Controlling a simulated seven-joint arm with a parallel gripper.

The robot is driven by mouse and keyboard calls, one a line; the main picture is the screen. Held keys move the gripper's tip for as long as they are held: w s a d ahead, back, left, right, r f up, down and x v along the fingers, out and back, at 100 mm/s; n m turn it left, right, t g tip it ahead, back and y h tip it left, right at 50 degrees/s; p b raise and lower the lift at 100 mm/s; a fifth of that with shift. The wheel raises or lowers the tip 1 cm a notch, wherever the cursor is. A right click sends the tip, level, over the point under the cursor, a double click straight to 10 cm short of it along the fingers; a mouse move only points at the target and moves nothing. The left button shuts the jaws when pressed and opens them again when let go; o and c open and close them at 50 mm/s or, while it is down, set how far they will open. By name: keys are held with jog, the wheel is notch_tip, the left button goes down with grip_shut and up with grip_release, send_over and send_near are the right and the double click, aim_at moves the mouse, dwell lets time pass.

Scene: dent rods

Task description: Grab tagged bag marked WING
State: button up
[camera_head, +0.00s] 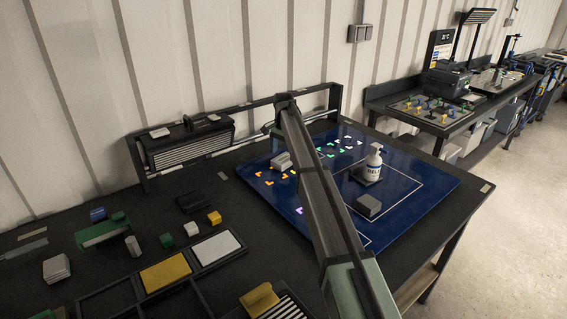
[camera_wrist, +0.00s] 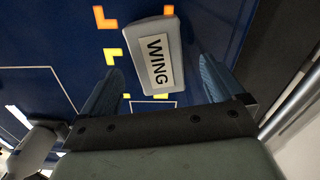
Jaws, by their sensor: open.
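The pale grey bag with a white tag reading WING (camera_wrist: 172,32) lies on the blue panel (camera_wrist: 225,20) in the wrist view. In the head view the bag (camera_head: 282,160) is a small pale block left of my arm, near the coloured corner marks. My gripper (camera_wrist: 160,65) is open and empty, with one finger on each side of the bag's near part as seen from the wrist. I see gaps between the bag and both fingers. I cannot tell the height of the fingers above the panel. The fingers are not clear in the head view.
A white spray bottle (camera_head: 374,165) and a grey block (camera_head: 368,207) stand on the panel right of my arm. A dark ribbed unit (camera_head: 188,143) and a rail are behind. Several small blocks and a yellow plate (camera_head: 165,272) cover the table's left part.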

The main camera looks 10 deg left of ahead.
aim_at(284, 158)
notch_tip(284, 158, down, 4)
jog(key=shift+s+r, duration=0.1)
jog(key=shift+r, duration=0.1)
jog(key=c, duration=1.1)
jog(key=shift+r, duration=0.1)
